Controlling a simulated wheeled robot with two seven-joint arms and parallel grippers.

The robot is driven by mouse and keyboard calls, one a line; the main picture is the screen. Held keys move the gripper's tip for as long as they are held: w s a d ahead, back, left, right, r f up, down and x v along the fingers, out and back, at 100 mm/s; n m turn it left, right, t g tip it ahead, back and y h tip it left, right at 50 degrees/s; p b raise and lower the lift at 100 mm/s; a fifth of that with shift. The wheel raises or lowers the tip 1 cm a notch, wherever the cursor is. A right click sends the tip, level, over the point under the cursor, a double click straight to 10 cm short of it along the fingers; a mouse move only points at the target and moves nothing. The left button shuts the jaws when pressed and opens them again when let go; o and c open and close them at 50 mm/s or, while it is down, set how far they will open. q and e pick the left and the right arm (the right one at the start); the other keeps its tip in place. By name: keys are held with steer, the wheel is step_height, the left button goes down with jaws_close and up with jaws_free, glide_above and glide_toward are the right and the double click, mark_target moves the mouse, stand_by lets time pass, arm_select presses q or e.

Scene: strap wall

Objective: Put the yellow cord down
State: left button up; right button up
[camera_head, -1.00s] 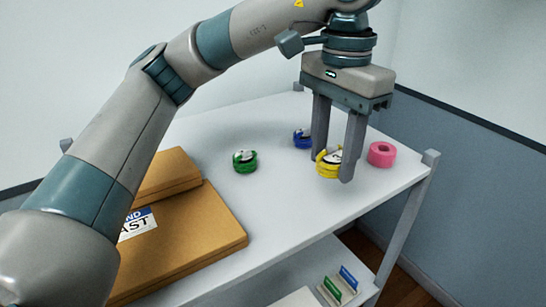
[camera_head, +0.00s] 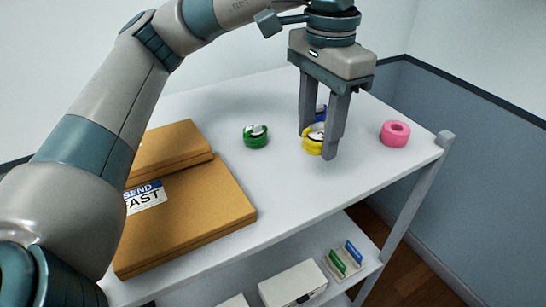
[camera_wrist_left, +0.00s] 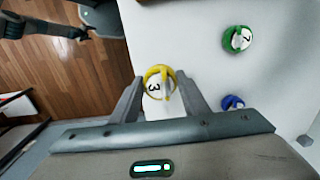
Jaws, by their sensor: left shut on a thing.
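The yellow cord (camera_head: 312,141) is a small coiled roll with a white label at its centre. My left gripper (camera_head: 320,146) points down at the white tabletop with its fingers shut on the cord's sides. In the left wrist view the yellow cord (camera_wrist_left: 158,82), its label reading 3, sits between the two fingertips (camera_wrist_left: 164,88). I cannot tell whether the cord touches the tabletop (camera_head: 276,185). My right gripper is not in view.
A green coil (camera_head: 256,136) lies to the left of the cord. A blue coil (camera_wrist_left: 232,103) is partly hidden behind my fingers. A pink roll (camera_head: 395,133) lies to the right near the table edge. Brown boxes (camera_head: 190,212) lie at the left. A lower shelf holds blue and green items.

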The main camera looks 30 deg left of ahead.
arm_select(q)
steer(key=p, duration=0.3)
glide_above(273, 181)
steer(key=f, duration=0.3)
steer(key=shift+w+d+f, duration=0.1)
steer(key=shift+d+f, duration=0.15)
steer(key=shift+f, duration=0.1)
steer(key=shift+a+f, duration=0.3)
steer(key=shift+a, duration=0.05)
steer(key=shift+d, duration=0.1)
steer(key=shift+f+p, duration=0.55)
steer(key=shift+f, duration=0.15)
step_height(273, 181, down, 2)
steer(key=shift+f+p, duration=0.25)
steer(key=shift+p, duration=0.3)
steer(key=shift+f, duration=0.1)
